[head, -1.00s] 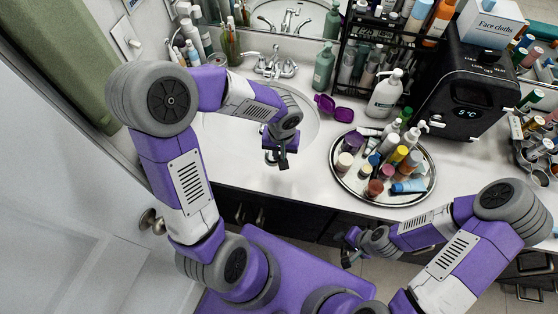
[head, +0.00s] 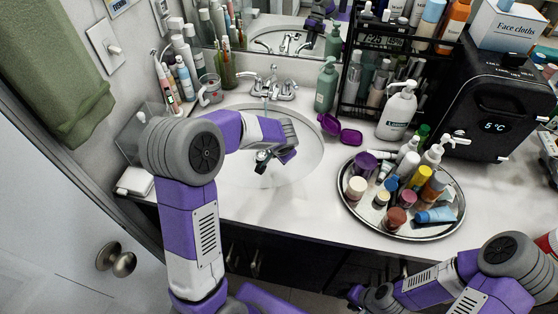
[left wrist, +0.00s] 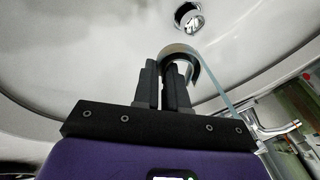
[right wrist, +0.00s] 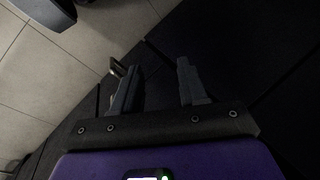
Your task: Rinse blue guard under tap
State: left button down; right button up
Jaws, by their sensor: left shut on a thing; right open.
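My left gripper (head: 264,160) is over the white basin (head: 225,172), in front of the tap (head: 270,88). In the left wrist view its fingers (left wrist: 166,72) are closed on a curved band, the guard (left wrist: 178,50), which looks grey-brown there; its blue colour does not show. A pale bluish, translucent strip, seemingly water (left wrist: 215,85), runs between the guard and the tap (left wrist: 276,130). My right gripper (right wrist: 155,70) is open and empty, low in front of the dark cabinet; in the head view it shows at the bottom (head: 357,296).
A purple open case (head: 350,137) lies right of the basin. A round mirrored tray (head: 405,232) holds several bottles and jars. A green pump bottle (head: 326,86) and a white pump bottle (head: 397,112) stand behind. A cup (head: 210,90) and tubes stand left of the tap.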

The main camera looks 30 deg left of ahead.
pick_arm(q)
jog(key=shift+w+a+p, duration=0.45)
jog(key=shift+w+p, duration=0.2)
jog(key=shift+w, duration=0.05)
jog(key=shift+w+a+f+p, duration=0.45)
jog(key=shift+w+a+p, duration=0.75)
jog(key=shift+w, duration=0.55)
jog(key=shift+w+a+f+p, duration=0.5)
jog(key=shift+w+a+p, duration=0.35)
jog(key=shift+w+p, duration=0.8)
jog(key=shift+w+a+f+p, duration=0.45)
jog(key=shift+w+a+p, duration=0.65)
jog(key=shift+w, duration=0.8)
jog(key=shift+d, duration=0.15)
jog(key=shift+w+d+b, duration=0.3)
jog(key=shift+d, duration=0.15)
jog(key=shift+a, duration=0.15)
